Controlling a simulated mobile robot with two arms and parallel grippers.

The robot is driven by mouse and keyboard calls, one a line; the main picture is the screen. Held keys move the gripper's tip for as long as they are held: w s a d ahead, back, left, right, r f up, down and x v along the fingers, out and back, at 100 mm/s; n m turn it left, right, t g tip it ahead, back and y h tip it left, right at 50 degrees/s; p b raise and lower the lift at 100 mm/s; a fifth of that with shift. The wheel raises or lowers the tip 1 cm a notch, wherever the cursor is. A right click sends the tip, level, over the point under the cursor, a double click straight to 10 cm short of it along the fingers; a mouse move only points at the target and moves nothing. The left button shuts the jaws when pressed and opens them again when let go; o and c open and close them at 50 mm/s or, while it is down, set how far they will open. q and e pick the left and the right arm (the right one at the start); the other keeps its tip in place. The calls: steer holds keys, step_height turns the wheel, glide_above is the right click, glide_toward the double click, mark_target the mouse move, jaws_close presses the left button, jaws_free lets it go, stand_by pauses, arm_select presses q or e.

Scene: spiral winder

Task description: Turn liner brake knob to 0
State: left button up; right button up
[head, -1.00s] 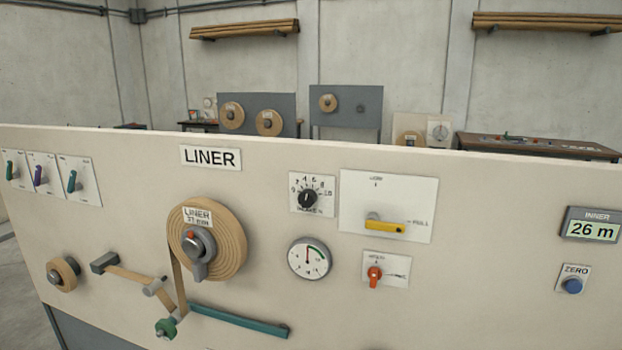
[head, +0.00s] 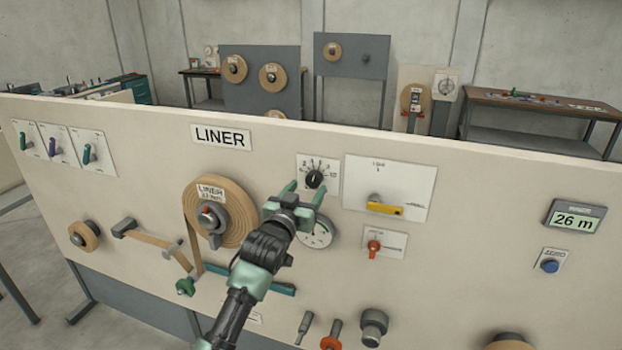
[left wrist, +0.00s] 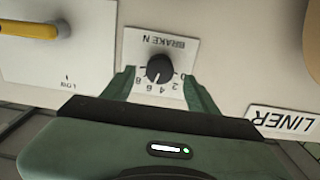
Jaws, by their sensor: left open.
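The liner brake knob (head: 314,178) is a black round knob on a white numbered plate, right of the LINER sign, in the head view. In the left wrist view the knob (left wrist: 159,69) appears upside down on its plate marked BRAKE N. My left gripper (head: 304,190) is open, its green fingers pointing at the plate just below the knob. In the left wrist view its fingertips (left wrist: 158,78) stand on either side of the knob, apart from it. The knob's pointer is too small to read surely. My right gripper is not in view.
A round gauge (head: 317,232) sits below the knob, partly hidden by my left gripper. A yellow lever (head: 385,209) and a red-orange knob (head: 374,246) are to the right. The liner roll (head: 220,212) is to the left.

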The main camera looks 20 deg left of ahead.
mark_target(312, 182)
arm_select(q)
steer(key=shift+w+p, duration=0.55)
steer(key=shift+w, duration=1.45)
steer(key=shift+d, duration=0.1)
jaws_close()
